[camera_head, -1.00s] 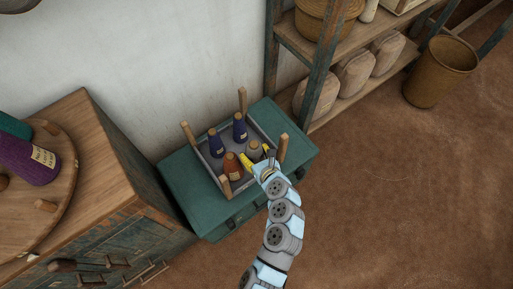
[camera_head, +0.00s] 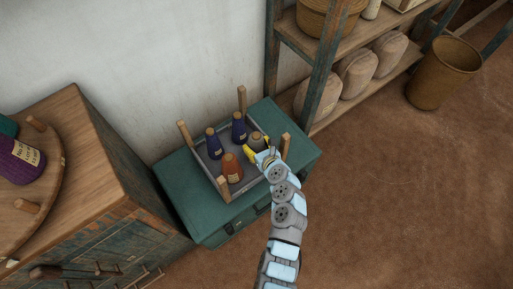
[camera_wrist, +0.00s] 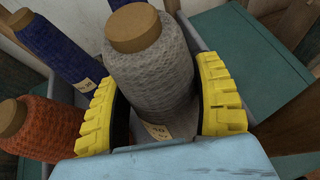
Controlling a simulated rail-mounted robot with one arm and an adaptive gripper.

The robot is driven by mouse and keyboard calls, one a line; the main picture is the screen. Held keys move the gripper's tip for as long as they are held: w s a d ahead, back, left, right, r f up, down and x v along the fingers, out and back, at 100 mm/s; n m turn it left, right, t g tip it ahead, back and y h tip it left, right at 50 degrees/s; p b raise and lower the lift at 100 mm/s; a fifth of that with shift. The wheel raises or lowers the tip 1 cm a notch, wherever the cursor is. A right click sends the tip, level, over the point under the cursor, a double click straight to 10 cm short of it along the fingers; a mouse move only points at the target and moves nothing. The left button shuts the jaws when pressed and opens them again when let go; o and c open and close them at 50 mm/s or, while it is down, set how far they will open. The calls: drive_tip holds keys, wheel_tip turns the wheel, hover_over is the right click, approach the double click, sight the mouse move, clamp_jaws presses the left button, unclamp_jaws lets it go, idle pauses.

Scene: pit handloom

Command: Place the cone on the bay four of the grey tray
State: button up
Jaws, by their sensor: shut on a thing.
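A grey yarn cone (camera_wrist: 150,75) with a tan top stands between the yellow fingers of my gripper (camera_wrist: 160,110) in the wrist view. In the head view my gripper (camera_head: 259,152) is at the right part of the grey tray (camera_head: 207,169), shut on the grey cone (camera_head: 257,139). The tray also holds an orange cone (camera_head: 232,169) at the front and two blue cones (camera_head: 214,145) (camera_head: 238,128) at the left and back. The cone's base is partly hidden, and I cannot tell whether it touches the tray floor. No bay numbers are readable.
The tray sits on a green cabinet (camera_head: 183,189), with wooden posts (camera_head: 242,99) at its corners. A wooden cabinet (camera_head: 110,190) with a round board stands at the left. A shelf (camera_head: 318,60) and a basket (camera_head: 442,72) are at the right.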

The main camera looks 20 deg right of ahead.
wheel_tip(320, 180, down, 2)
drive_tip(key=shift+s+f+b, duration=0.1)
drive_tip(key=shift+b, duration=0.2)
drive_tip(key=o, duration=1.2)
drive_tip(key=shift+s+r, duration=0.15)
drive_tip(key=shift+r, duration=0.2)
drive_tip(key=p+v, duration=0.4)
drive_tip(key=v, duration=0.7)
drive_tip(key=shift+s, duration=0.3)
